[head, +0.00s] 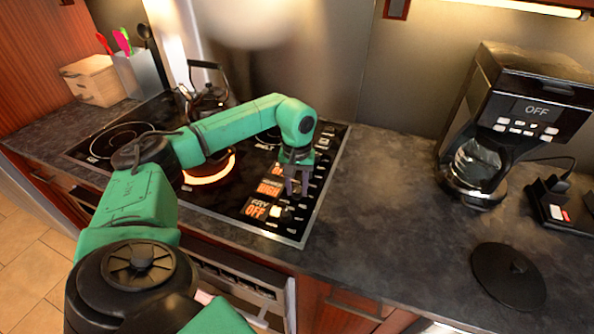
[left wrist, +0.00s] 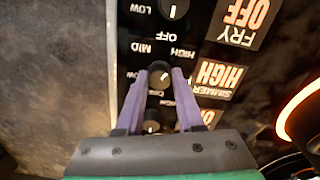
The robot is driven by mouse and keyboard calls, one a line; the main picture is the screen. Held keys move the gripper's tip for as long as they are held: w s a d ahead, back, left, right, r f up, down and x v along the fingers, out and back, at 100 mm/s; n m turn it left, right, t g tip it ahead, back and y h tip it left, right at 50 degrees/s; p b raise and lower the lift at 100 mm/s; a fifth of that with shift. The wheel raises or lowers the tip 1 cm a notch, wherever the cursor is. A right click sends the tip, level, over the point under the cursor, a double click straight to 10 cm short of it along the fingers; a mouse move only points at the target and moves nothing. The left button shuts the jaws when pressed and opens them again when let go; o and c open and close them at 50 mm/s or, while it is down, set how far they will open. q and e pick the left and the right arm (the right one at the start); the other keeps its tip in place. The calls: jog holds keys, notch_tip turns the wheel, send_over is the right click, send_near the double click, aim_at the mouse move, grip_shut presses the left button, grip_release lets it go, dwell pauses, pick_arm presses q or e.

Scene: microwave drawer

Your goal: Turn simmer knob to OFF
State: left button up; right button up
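The simmer knob (left wrist: 160,75) is a small round black knob with a light mark, on the black control strip of the cooktop. The simmer display (left wrist: 218,75) beside it reads HIGH in orange; in the head view this display (head: 268,188) also shows. My left gripper (left wrist: 159,80) is over the strip, its two purple fingers on either side of the simmer knob. The fingertips appear at the knob's edges, with no clear gap. In the head view my left gripper (head: 297,190) points down and hides the knob. My right gripper is not in view.
The fry knob (left wrist: 172,7) is close by; its display (left wrist: 240,22) reads OFF. Another knob (left wrist: 152,126) lies between the finger bases in the picture. A burner (head: 210,170) glows orange beside my arm. A kettle (head: 210,98) stands behind.

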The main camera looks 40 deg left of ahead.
pick_arm(q)
grip_shut()
